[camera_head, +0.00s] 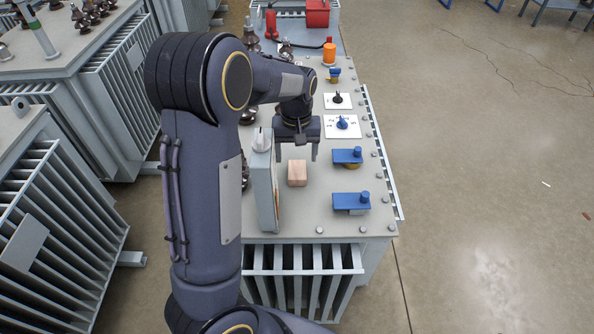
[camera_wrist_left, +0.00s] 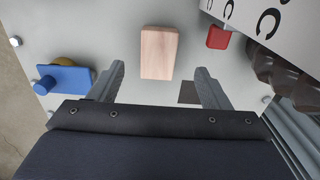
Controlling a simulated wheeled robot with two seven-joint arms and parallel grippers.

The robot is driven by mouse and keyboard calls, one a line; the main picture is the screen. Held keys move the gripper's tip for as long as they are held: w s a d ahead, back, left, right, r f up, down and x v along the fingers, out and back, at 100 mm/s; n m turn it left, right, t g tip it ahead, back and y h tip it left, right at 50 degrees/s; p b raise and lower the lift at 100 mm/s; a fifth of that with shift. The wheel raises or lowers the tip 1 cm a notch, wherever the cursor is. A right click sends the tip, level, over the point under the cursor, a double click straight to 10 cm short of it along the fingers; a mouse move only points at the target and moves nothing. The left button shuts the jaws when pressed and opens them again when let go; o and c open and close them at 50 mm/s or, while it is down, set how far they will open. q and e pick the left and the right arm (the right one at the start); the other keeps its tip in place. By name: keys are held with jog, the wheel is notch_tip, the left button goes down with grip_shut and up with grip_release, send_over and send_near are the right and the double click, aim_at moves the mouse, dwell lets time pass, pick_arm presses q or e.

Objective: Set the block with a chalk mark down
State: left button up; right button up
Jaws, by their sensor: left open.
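A pale pinkish wooden block (camera_head: 297,173) rests on the grey transformer top (camera_head: 310,215). It also shows in the left wrist view (camera_wrist_left: 159,50), just beyond and between the fingertips. No chalk mark can be made out on its visible faces. My left gripper (camera_head: 297,153) is open and empty, with its fingers pointing down at the far side of the block. In the left wrist view, the two fingers (camera_wrist_left: 160,72) are spread wider than the block. My right gripper is not in view.
A grey upright box (camera_head: 263,185) stands left of the block. A small red piece (camera_wrist_left: 219,37) and a dark patch (camera_wrist_left: 188,93) lie nearby. Blue-handled valves (camera_head: 347,156) (camera_head: 351,201) and white dial plates (camera_head: 342,126) are to the right. The surface in front of the block is clear.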

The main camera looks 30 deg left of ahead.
aim_at(297, 173)
pick_arm(q)
jog(key=f, duration=0.4)
jog(key=f+p, duration=0.1)
jog(key=f, duration=0.1)
jog(key=shift+s+d, duration=0.2)
jog(key=shift+d, duration=0.05)
jog(key=c, duration=1.2)
jog(key=shift+r, duration=0.15)
